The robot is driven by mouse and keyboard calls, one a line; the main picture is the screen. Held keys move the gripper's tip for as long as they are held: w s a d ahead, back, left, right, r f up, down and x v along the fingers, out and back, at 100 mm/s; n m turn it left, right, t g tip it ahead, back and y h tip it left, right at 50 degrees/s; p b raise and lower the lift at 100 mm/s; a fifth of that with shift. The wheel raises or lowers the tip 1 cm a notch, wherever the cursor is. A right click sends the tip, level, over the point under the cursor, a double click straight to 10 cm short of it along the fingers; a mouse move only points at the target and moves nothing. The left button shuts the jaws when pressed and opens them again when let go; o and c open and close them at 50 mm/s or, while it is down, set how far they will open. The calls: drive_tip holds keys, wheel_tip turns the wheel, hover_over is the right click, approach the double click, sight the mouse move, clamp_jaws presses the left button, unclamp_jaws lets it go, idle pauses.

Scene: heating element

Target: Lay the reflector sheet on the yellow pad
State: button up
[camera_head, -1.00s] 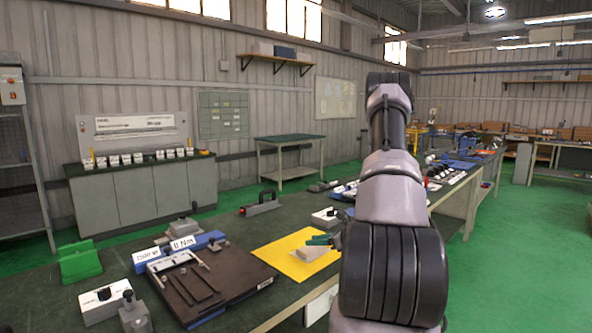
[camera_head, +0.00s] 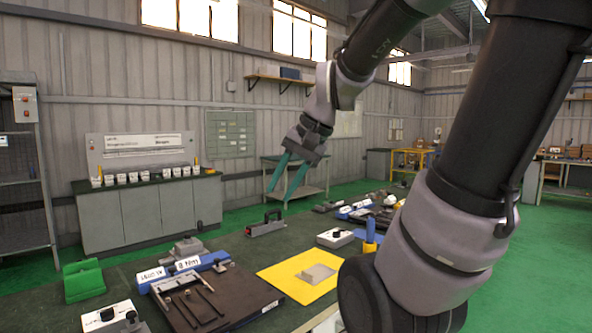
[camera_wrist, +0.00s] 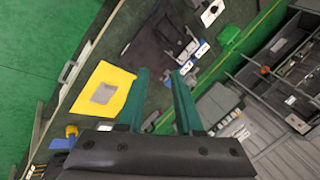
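The yellow pad (camera_head: 291,268) lies flat on the dark green bench top, near its front edge. The grey reflector sheet (camera_head: 318,274) rests on the pad, with yellow showing around it. The wrist view also shows the sheet (camera_wrist: 103,94) within the yellow pad (camera_wrist: 84,101). My gripper (camera_head: 278,198) is raised in the air above the bench, apart from the pad and sheet. Its two green fingers are spread with nothing between them. They also show spread and empty in the wrist view (camera_wrist: 160,76).
A dark brown board (camera_head: 225,300) with thin rods lies left of the pad. A small white box with a black knob (camera_head: 335,238) and a blue post (camera_head: 370,232) stand behind and right of it. A black-handled tool (camera_head: 265,228) lies further back.

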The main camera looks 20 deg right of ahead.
drive_tip(key=s+r+n+t+h, duration=0.1)
drive_tip(key=r, duration=0.1)
drive_tip(key=s+d+r+n+t, duration=0.1)
drive_tip(key=s, duration=0.1)
drive_tip(key=shift+s+d+r+h, duration=0.2)
drive_tip(key=shift+s+r+h, duration=0.1)
drive_tip(key=shift+r+h, duration=0.1)
